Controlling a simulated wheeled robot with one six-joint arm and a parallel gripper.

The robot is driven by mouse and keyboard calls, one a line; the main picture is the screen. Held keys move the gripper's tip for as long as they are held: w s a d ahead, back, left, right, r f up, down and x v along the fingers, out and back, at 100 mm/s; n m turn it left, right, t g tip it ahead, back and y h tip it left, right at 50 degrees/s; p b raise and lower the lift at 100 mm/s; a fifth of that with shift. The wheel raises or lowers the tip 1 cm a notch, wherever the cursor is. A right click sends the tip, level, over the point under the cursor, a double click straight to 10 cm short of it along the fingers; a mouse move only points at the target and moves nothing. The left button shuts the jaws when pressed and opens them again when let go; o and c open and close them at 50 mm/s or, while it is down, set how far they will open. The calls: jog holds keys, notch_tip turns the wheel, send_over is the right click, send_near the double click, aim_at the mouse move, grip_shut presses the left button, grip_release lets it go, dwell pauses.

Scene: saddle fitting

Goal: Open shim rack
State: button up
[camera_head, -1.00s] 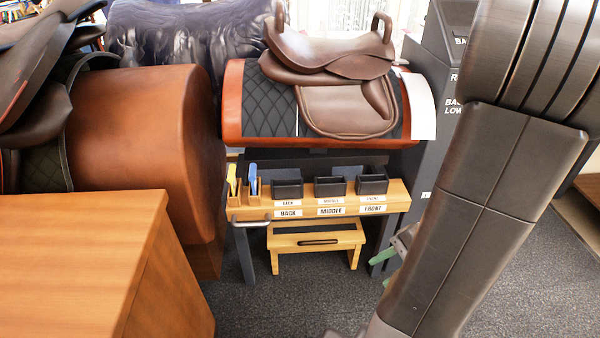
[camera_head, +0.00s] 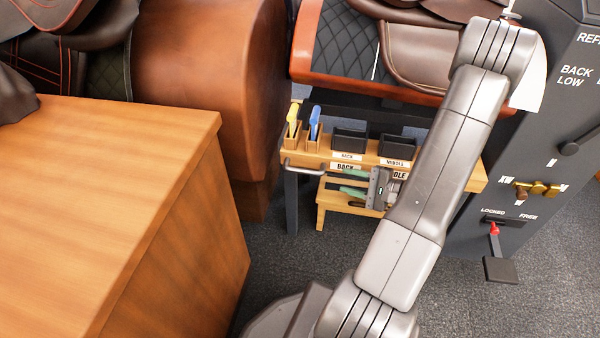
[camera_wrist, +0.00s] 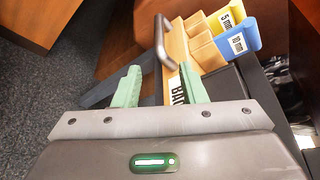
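The shim rack (camera_head: 316,158) is a wooden shelf on dark legs below the saddle stand, with black bins labelled BACK and MIDDLE; my arm hides its right part. A grey bar handle (camera_head: 303,168) sits at its front left; in the wrist view the handle (camera_wrist: 162,42) is ahead of the fingers. Yellow (camera_head: 293,118) and blue (camera_head: 314,122) shims stand in wooden slots at the left end. My gripper (camera_head: 347,182) is in front of the rack, right of the handle, its green fingers pointing left. In the wrist view my gripper (camera_wrist: 160,70) is open and empty, apart from the handle.
A wooden counter (camera_head: 120,170) fills the left, with a brown leather drum (camera_head: 225,80) behind it. A wooden step (camera_head: 322,212) stands under the rack. A dark cabinet (camera_head: 545,120) with a brass knob and red-tipped lever stands at right. Grey carpet (camera_head: 275,265) is open in front.

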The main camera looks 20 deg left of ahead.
aim_at(317, 174)
jog(key=b+x, duration=0.3)
jog(key=x, duration=1)
jog(key=shift+s+a+f, duration=0.1)
grip_shut()
